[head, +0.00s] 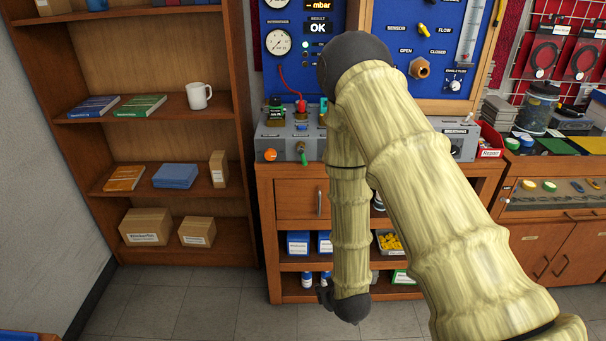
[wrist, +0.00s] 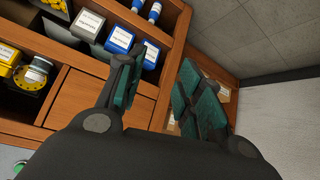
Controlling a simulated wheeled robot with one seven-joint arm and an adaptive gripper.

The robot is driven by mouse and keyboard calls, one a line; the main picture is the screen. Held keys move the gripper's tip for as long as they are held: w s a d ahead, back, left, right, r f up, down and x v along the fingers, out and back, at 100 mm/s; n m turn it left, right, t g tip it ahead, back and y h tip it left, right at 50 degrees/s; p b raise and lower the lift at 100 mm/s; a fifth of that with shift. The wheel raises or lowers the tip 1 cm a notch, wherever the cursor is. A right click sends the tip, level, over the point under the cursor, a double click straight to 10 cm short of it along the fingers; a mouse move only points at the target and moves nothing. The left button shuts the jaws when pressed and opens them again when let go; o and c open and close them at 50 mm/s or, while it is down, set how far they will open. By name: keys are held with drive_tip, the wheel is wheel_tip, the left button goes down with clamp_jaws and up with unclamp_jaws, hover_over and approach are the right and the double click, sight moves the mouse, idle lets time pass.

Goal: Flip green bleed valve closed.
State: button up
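The bleed valve has a small green lever (head: 304,158) under a brass body, on the front of the grey test bench unit (head: 278,143). The lever hangs down, slightly tilted. My gripper (head: 325,293) is low in front of the bench's lower shelves, well below the valve and apart from it. In the wrist view my gripper (wrist: 160,68) has its two fingers with green pads spread apart and nothing between them. The fingers are partly hidden in the head view. I cannot identify the valve in the wrist view.
An orange knob (head: 270,155) sits left of the valve. A wooden drawer (head: 300,200) and shelves with blue boxes (head: 298,243) lie below. A bookshelf (head: 245,80) stands at left. My arm hides the middle of the bench. Floor (head: 200,300) at front left is clear.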

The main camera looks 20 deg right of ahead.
drive_tip(key=w+d+r+t+b, duration=0.1)
drive_tip(key=w+r+t+b, duration=0.35)
drive_tip(key=w+r, duration=0.85)
drive_tip(key=n+t+b, duration=0.1)
drive_tip(key=t+b, duration=0.2)
drive_tip(key=t, duration=0.2)
approach(304, 160)
drive_tip(key=shift+h, duration=0.3)
drive_tip(key=w+p, duration=0.1)
drive_tip(key=w, duration=0.7)
drive_tip(key=shift+w+d, duration=0.1)
drive_tip(key=shift+w, duration=0.3)
